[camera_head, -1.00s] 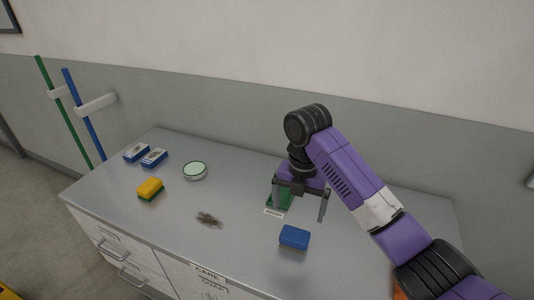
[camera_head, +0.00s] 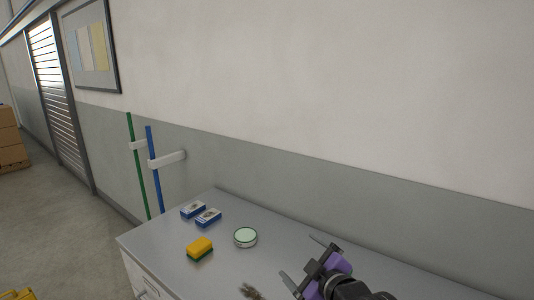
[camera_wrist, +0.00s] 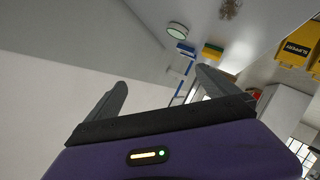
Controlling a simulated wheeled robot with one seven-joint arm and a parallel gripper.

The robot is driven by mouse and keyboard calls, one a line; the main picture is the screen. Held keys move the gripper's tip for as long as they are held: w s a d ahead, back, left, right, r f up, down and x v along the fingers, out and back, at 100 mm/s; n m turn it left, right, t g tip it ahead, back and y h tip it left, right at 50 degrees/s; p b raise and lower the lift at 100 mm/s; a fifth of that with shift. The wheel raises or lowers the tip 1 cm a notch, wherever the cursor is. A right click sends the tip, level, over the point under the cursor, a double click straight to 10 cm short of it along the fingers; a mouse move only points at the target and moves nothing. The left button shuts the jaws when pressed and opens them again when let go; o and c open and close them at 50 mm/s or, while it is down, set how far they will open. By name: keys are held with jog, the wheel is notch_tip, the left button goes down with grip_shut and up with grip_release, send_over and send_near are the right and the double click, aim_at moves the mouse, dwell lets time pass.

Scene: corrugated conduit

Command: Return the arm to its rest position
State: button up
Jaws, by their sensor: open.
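My gripper (camera_head: 297,256) is open and empty, at the lower right of the head view. It is above the grey cabinet top (camera_head: 222,220), its fingers pointing up and left. In the wrist view its two dark fingers (camera_wrist: 160,77) are spread apart with nothing between them. Most of my arm is outside the head view, cut off by the bottom edge.
Green and blue poles (camera_head: 154,170) stand by the wall.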

jog(key=s+d+f+m+h+b, duration=0.1)
jog(key=s+d+f+m, duration=0.2)
jog(key=s, duration=1.4)
jog(key=s+d+f+m+t+h+b, duration=0.1)
jog(key=s+d+m, duration=0.3)
jog(key=s, duration=1.3)
jog(key=s+d+f+m+h+b, duration=0.1)
jog(key=s+d+f+m+h, duration=0.2)
jog(key=s, duration=1.4)
jog(key=shift+d+f+m+t, duration=0.3)
jog(key=shift+d+f+m, duration=0.5)
jog(key=shift+m, duration=0.3)
jog(key=shift+s, duration=0.1)
